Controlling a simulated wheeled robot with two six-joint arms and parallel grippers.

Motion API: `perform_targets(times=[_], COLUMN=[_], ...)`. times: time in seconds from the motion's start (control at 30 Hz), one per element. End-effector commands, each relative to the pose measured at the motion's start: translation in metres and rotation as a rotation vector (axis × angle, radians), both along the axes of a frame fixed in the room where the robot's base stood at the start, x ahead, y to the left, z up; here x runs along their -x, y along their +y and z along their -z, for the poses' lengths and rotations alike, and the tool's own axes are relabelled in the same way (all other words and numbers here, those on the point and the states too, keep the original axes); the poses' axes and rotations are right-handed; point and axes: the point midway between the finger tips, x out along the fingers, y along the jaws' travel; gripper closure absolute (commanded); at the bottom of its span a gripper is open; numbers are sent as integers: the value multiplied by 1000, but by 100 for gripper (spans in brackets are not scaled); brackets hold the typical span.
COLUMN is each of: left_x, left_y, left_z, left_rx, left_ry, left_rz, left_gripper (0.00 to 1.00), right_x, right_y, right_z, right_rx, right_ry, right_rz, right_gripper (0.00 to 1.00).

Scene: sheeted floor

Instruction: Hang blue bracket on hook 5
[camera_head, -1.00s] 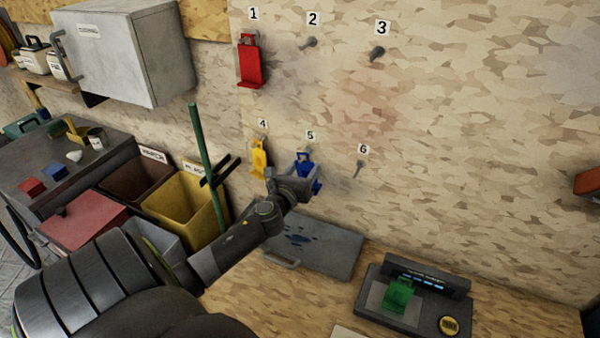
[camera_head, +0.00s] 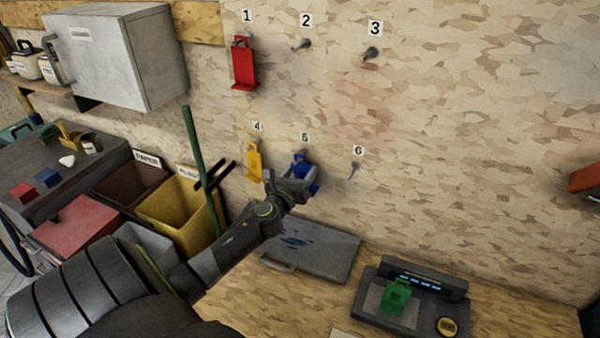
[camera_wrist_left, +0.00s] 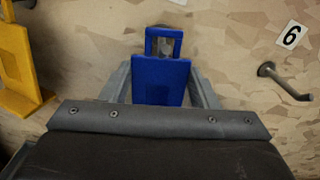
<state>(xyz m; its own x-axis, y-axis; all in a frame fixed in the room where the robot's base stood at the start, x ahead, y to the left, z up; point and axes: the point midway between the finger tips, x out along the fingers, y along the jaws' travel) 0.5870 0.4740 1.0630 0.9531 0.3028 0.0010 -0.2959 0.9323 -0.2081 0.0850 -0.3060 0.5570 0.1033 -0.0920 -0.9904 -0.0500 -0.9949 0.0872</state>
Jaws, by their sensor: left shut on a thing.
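The blue bracket (camera_head: 302,167) is at the board just below the number 5 label (camera_head: 305,137). It also shows upright in the left wrist view (camera_wrist_left: 160,82), with a square opening at its top. My left gripper (camera_head: 296,184) is shut on its lower part, and the two fingers flank it in the left wrist view (camera_wrist_left: 160,92). Grey metal, seemingly of hook 5 (camera_wrist_left: 167,43), shows through the opening. Whether the bracket rests on the hook I cannot tell. My right gripper is out of view.
A yellow bracket (camera_head: 254,163) hangs close by on the left under number 4. Bare hook 6 (camera_head: 353,170) sticks out on the right. A red bracket (camera_head: 243,66) hangs under number 1. A green bracket (camera_head: 396,294) sits on a device on the bench.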

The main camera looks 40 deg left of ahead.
Motion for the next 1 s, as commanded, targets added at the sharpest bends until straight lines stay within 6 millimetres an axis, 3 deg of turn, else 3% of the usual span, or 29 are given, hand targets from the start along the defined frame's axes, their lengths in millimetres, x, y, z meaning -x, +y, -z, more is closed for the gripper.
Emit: perform_targets(times=[0.03, 0.07, 0.27, 0.67, 1.0], left_x=[0, 0, 0, 7, 60], left_y=[0, 0, 0, -1, -19], left_z=[-1, -1, -1, 2, 2], left_rx=[0, 0, 0, 1, 0], left_ry=[-1, -1, -1, 2, 2], left_rz=[1, 1, 1, -2, 0], left_gripper=[73, 44, 20, 20, 20], right_x=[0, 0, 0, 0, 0], right_y=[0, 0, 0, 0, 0], right_z=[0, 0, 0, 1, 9], right_rx=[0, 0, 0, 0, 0], right_ry=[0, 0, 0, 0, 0], right_rz=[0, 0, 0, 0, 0], right_gripper=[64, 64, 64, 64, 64])
